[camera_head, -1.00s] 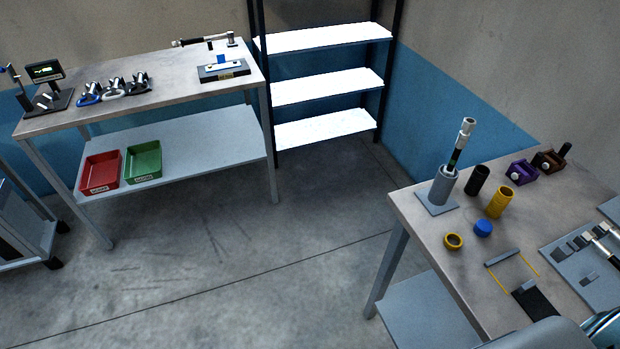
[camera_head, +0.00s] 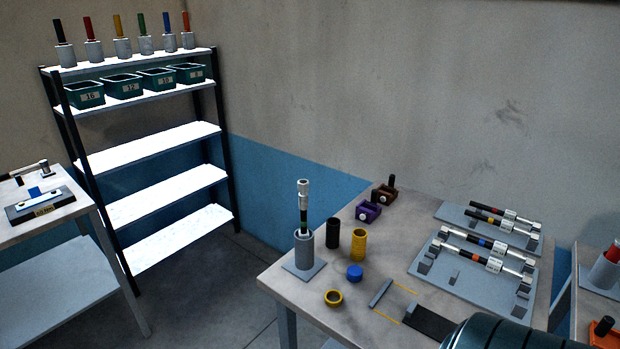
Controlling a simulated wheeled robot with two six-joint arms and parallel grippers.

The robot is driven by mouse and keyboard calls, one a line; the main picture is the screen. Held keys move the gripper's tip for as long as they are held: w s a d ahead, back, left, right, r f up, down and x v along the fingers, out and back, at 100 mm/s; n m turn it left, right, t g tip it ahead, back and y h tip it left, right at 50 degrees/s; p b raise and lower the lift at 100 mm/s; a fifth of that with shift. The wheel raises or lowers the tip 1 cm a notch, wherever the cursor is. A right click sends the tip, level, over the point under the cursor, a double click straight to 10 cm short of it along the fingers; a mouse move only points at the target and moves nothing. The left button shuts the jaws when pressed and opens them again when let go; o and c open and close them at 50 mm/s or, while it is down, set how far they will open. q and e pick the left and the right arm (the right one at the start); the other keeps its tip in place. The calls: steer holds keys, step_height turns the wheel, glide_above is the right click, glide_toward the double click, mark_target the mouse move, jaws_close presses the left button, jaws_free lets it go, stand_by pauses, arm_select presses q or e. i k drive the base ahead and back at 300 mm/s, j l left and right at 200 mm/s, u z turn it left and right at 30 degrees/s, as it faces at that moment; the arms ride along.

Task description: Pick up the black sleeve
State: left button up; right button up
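The black sleeve (camera_head: 333,232) is a short, dark, upright cylinder on the right-hand table (camera_head: 300,311). No gripper shows in the head view. A dark rounded part at the bottom right edge looks like part of my own arm.
A blue cap (camera_head: 355,272) and a yellow ring (camera_head: 333,298) lie in front of the sleeves. Purple (camera_head: 368,212) and brown (camera_head: 384,197) blocks stand behind. Grey racks (camera_head: 473,281) with rods fill the table's right. A shelf unit (camera_head: 150,151) stands at the left.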

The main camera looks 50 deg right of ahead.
mark_target(332, 223)
steer(key=z, duration=1.6)
